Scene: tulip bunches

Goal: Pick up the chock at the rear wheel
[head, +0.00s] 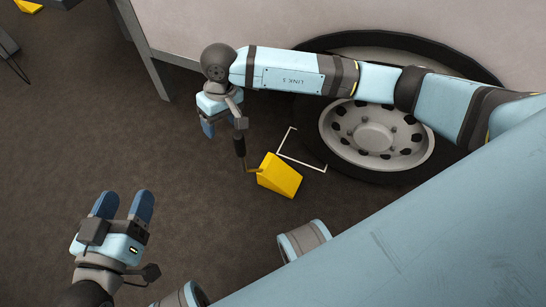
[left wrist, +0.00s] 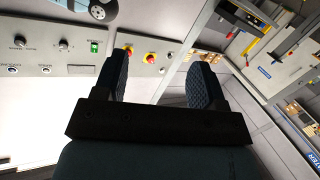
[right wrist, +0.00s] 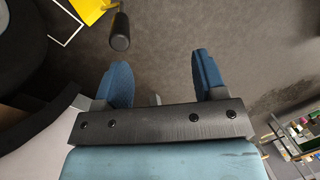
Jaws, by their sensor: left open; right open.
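The yellow wedge chock (head: 280,177) lies on the dark floor in front of the wheel (head: 375,135), beside a white corner marking. Its dark handle (head: 239,146) stands up at its left side on a thin rod. My right gripper (head: 208,129) is open and empty, just left of the handle's top in the head view. In the right wrist view the handle's end (right wrist: 120,32) is beyond the fingers, not between them, and part of the chock (right wrist: 97,10) shows at the top edge. My left gripper (head: 122,205) is open and empty, left of and apart from the chock.
The white floor marking (head: 289,143) runs between chock and wheel. A pale vehicle side (head: 230,25) and a grey post (head: 145,50) stand behind. Another yellow object (head: 28,5) lies at the far top left. The floor between my grippers is clear.

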